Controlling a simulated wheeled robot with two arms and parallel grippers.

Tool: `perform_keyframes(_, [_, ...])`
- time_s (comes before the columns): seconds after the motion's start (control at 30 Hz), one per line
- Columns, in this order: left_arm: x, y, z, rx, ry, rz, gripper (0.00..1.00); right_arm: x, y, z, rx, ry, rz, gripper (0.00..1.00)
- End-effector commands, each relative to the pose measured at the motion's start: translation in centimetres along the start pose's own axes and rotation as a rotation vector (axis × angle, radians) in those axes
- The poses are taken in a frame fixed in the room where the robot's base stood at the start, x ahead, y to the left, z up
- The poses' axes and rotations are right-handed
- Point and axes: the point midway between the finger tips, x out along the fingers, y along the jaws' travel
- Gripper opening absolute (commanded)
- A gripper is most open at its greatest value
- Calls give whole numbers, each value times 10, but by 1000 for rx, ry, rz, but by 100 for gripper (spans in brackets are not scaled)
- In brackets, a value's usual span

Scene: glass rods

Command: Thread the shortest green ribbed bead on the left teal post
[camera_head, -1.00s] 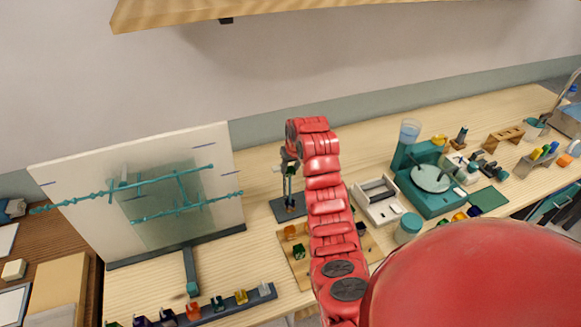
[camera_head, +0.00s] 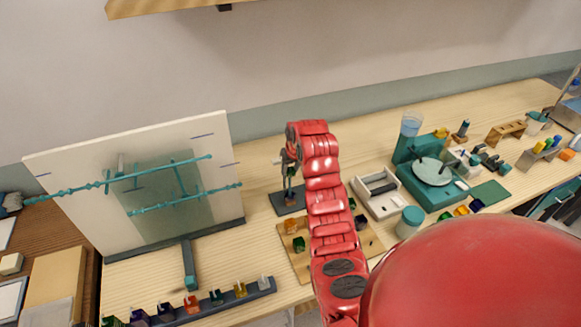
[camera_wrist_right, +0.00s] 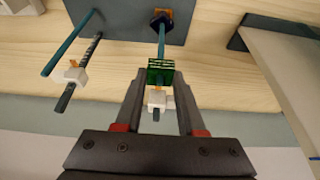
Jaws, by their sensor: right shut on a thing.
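My right gripper (camera_wrist_right: 160,76) is shut on a green ribbed bead (camera_wrist_right: 160,71). The left teal post (camera_wrist_right: 161,40) shows on both sides of this bead, so the bead appears to be around it, though the bore is hidden. A white clip with an orange tab (camera_wrist_right: 158,99) sits near the post's tip. At the post's foot is a dark blue and orange piece (camera_wrist_right: 161,20). In the wrist view, turned about from the head view, another teal post (camera_wrist_right: 68,43) and a dark twisted post (camera_wrist_right: 86,52) stand to the left. In the head view my right gripper (camera_head: 289,172) is over the dark base (camera_head: 283,205). My left gripper is out of view.
The twisted post carries a white clip (camera_wrist_right: 75,76). A board with long teal rods (camera_head: 70,180) stands left. A wooden tray (camera_head: 291,262) with small beads and a dark rail (camera_head: 225,304) of coloured pieces lie in front. A white box (camera_head: 383,203) and a teal machine (camera_head: 430,190) stand right.

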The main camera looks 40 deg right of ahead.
Motion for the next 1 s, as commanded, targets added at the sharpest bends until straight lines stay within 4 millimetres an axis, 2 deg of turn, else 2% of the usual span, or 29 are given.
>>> perform_keyframes(1.0, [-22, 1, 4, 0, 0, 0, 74, 39, 0, 16, 0, 1, 0, 0])
